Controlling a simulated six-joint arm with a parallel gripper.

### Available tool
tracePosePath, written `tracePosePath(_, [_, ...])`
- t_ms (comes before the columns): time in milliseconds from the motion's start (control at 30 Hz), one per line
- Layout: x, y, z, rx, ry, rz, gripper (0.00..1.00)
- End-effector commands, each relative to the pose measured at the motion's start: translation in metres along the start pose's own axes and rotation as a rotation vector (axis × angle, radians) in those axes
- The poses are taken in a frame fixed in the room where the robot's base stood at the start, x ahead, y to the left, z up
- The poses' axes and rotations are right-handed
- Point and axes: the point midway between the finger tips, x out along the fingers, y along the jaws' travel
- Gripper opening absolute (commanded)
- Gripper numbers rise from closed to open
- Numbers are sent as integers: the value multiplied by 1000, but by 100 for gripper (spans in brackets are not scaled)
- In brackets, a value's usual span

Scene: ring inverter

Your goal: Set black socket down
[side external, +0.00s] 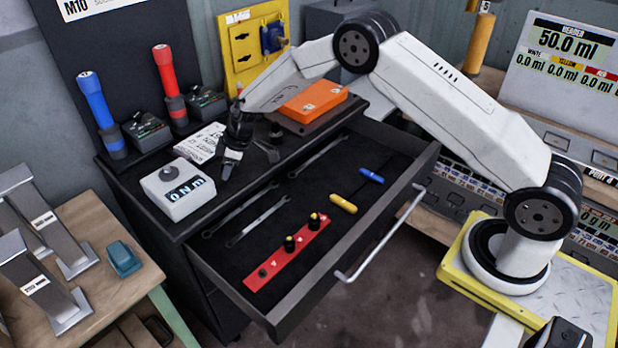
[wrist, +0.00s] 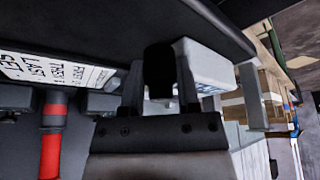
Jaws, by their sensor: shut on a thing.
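My gripper (wrist: 160,85) is shut on the black socket (wrist: 158,72), a dark cylinder between its two fingers in the wrist view. The wrist view is upside down, and the socket's far end is close to the black cabinet top (wrist: 120,20); I cannot tell whether it touches. In the side view my gripper (side external: 248,158) is low over the cabinet top, between the printed card (side external: 203,142) and the open drawer. The socket is hard to tell from the dark gripper there. A red rail (side external: 287,256) in the drawer carries two black sockets with yellow tops.
A white torque display (side external: 178,192) stands left of my gripper, and an orange box (side external: 314,101) stands to the right. Blue (side external: 100,110) and red (side external: 168,82) torque drivers stand behind. The open drawer (side external: 360,225) holds wrenches and blue and yellow handles.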

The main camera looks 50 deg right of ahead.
Motion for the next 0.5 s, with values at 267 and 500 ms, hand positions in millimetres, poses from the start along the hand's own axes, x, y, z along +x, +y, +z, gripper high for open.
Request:
tracePosePath(267, [23,2,7,1,-1,0,0])
tracePosePath(500, [34,3,11,0,1,2,0])
